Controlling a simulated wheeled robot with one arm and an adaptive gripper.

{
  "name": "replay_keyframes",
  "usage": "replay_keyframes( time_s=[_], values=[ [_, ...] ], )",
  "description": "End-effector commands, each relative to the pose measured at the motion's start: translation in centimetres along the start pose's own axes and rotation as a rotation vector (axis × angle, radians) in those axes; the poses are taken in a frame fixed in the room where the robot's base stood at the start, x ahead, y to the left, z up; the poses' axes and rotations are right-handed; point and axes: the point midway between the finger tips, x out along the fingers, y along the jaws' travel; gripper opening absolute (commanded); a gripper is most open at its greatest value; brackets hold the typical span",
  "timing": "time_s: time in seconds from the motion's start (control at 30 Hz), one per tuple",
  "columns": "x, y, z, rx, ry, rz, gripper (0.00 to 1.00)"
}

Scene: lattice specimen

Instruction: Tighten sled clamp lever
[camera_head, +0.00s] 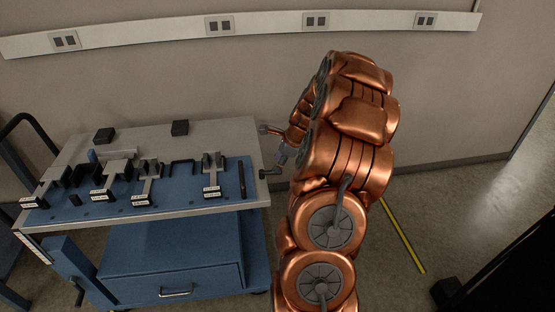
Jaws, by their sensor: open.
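Several small grey-and-black fixtures stand on a blue mat (180,205) on top of the cart. One fixture (212,162) with two dark uprights is at the right, another (150,172) is left of it, and a wider one (116,170) is further left. Each has a white label in front, too small to read. I cannot tell which one carries the sled clamp lever. My gripper (263,151) is open, its two dark fingertips spread apart at the cart's right edge. It is right of all the fixtures. I see nothing between the fingers. My copper-coloured arm hides part of the gripper.
Two black blocks (180,128) (104,135) sit on the grey cart top (225,135) at the back. A black rod (241,179) stands near the mat's right end. A wall rail (265,24) with sockets runs behind. A yellow floor stripe (403,237) lies right of my arm.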

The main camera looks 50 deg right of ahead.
Motion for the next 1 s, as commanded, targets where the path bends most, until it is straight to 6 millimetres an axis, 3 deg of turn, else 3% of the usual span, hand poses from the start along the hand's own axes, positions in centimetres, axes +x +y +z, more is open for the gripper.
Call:
replay_keyframes(
  time_s=[0.6,1.0],
  values=[
    [6.3,0.0,0.2,-0.006,0.000,0.001,0.46],
    [7.5,0.1,0.1,-0.007,0.000,0.001,0.46]
  ],
)
